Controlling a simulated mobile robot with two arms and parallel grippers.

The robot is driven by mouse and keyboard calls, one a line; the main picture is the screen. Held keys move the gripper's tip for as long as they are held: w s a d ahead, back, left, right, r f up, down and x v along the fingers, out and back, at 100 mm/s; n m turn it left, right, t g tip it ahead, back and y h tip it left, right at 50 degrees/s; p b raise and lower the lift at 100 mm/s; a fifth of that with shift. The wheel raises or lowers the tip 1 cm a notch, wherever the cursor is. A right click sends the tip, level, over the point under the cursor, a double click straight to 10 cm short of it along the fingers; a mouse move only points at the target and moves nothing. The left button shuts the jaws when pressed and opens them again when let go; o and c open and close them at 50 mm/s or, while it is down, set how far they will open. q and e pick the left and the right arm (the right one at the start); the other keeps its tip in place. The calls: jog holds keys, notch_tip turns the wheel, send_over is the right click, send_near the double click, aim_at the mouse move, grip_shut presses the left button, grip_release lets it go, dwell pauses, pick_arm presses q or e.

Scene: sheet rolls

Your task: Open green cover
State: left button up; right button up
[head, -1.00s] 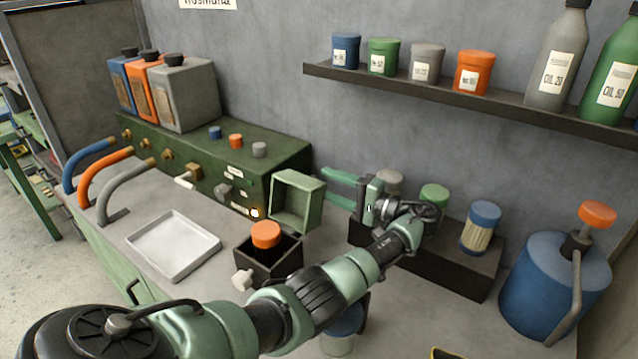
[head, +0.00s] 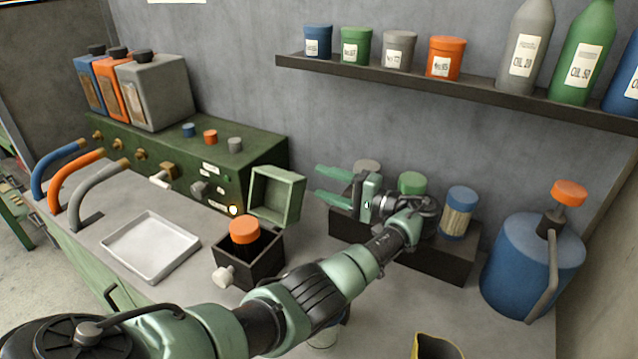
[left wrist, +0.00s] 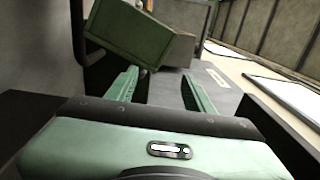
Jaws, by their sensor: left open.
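A green box-shaped cover (head: 289,213) with an open hollow face stands at the right end of the dark green machine (head: 262,150). It shows in the left wrist view too (left wrist: 140,35), above and beyond the fingers. My left gripper (head: 320,183) is open and empty, just right of the cover, its fingers pointing left towards it. In the left wrist view the gripper's two fingers (left wrist: 160,88) are spread apart with nothing between them. In the head view the fingers look clear of the cover. My right gripper is not in view.
Behind my left gripper, a dark stand (head: 452,263) holds several jars, one green-lidded (head: 412,183). A small black box (head: 262,272) with an orange knob and a white tray (head: 150,247) stand in front of the machine. A blue canister (head: 530,270) is at right.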

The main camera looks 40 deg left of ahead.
pick_arm(q)
jog(key=shift+w+d+b, duration=0.15)
jog(key=shift+d+b, duration=0.35)
jog(key=shift+d, duration=0.8)
jog(key=shift+w+d+b, duration=0.15)
jog(key=shift+d+b, duration=0.35)
jog(key=shift+d, duration=0.75)
